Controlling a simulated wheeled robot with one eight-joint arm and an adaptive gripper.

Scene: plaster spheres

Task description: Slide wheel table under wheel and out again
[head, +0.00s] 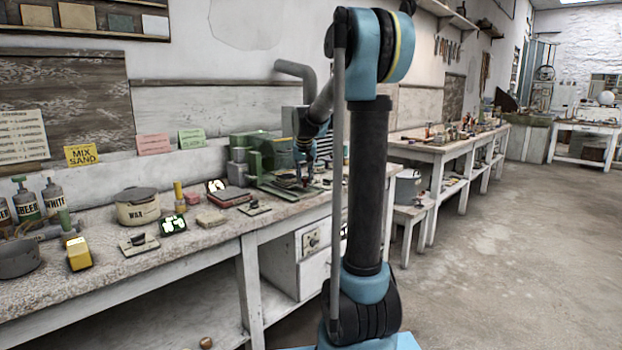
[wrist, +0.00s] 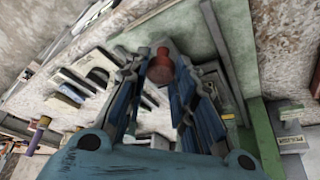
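The green machine (head: 268,153) stands at the back of the workbench, with a low dark-green bed (head: 283,193) at its front. I cannot pick out its wheel or tell the wheel table apart from the bed at this size. My gripper (head: 305,180) points down over the front of this bed. In the wrist view a round red-brown knob (wrist: 160,68) sits between the fingertips of my gripper (wrist: 160,75). The fingers are close to both sides of the knob; whether they press on it I cannot tell. A green edge (wrist: 262,145) runs along the right.
On the workbench (head: 105,270) stand a wax pot (head: 138,206), a dark-red box (head: 231,197), a yellow block (head: 79,254) and labelled bottles (head: 54,195). A stool with a bucket (head: 408,187) stands right of the bench. The floor at right (head: 500,260) is clear.

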